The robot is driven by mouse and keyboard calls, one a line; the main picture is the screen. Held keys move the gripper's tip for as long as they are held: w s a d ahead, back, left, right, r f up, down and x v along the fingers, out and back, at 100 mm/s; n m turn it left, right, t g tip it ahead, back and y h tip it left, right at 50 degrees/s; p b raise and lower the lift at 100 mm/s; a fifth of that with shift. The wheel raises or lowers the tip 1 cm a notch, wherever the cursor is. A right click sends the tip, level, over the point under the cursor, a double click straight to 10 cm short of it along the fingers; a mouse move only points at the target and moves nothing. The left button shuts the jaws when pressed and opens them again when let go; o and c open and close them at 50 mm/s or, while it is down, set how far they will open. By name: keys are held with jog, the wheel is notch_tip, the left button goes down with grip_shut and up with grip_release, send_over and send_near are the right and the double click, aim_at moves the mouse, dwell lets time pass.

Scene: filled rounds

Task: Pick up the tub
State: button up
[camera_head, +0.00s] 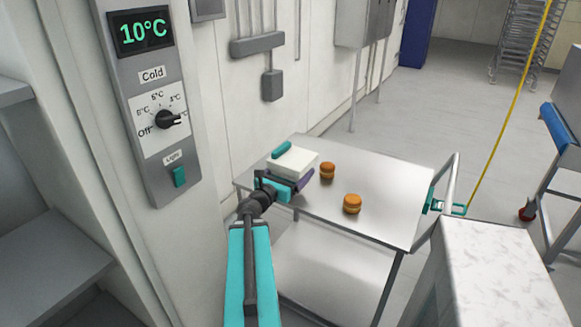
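A white, box-shaped tub (294,162) sits on the far left part of a steel cart top. My gripper (284,183) is at the near side of the tub, with teal and dark parts overlapping its front edge. A small teal piece (282,150) shows at the tub's far left top edge; I cannot tell whether it is a finger or a separate thing. A purple strip (305,181) shows at the tub's near right side. The fingertips are not clear, so I cannot tell whether they grip the tub.
Two orange-brown filled rounds (327,171) (352,203) stand on the cart (385,190), right of the tub. The right of its top is bare. A control panel (157,110) and wall stand left. A pale marbled block (490,270) stands front right.

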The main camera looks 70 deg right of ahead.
jog(key=shift+s+a+r+p, duration=0.35)
jog(key=shift+s+a+p, duration=0.2)
jog(key=shift+p, duration=2.55)
jog(key=shift+s+a+f+p, duration=0.15)
jog(key=shift+s+a+p, duration=0.2)
jog(key=shift+p, duration=1.15)
